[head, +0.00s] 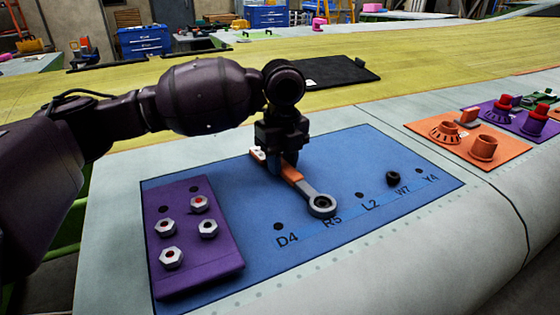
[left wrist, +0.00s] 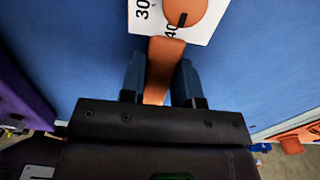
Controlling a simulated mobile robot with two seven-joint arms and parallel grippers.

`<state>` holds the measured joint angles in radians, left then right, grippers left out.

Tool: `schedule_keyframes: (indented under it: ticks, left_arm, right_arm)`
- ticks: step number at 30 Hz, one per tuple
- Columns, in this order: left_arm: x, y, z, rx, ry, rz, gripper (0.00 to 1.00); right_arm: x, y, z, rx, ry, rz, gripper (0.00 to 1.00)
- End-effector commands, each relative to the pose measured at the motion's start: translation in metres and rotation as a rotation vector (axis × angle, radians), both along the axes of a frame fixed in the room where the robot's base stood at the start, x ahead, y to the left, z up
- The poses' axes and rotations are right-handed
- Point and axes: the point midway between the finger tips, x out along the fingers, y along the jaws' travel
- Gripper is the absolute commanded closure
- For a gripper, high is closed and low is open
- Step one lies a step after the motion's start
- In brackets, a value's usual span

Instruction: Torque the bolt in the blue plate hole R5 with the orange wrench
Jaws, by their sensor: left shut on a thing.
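The orange wrench (head: 291,174) lies low over the blue plate (head: 255,190) in the head view. Its grey ring end (head: 322,206) is around a dark bolt just above the R5 label, at hole R5. My left gripper (head: 283,160) is shut on the wrench's orange handle. In the left wrist view the handle (left wrist: 164,68) sits between the two blue fingers (left wrist: 160,80), with a white dial plate (left wrist: 205,22) beyond it. How far the bolt is seated cannot be seen. My right gripper is not in view.
A purple block (head: 225,255) with several hex bolts stands on the plate's left. Holes D4, L2 and Y4 look empty. Orange (head: 510,150) and purple trays with parts lie at the right.

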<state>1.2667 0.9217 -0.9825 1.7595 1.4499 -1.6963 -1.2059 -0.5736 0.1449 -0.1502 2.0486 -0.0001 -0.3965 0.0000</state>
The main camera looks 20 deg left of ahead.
Motion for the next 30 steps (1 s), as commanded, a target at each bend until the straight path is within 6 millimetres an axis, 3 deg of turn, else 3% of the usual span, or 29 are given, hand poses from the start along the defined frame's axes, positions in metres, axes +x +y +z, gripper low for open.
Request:
schedule_keyframes:
  ticks: [30]
  left_arm:
    - [0.019,-0.020,0.001,-0.001,-0.002,-0.209,1.00]
  right_arm:
    - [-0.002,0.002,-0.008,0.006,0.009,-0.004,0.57]
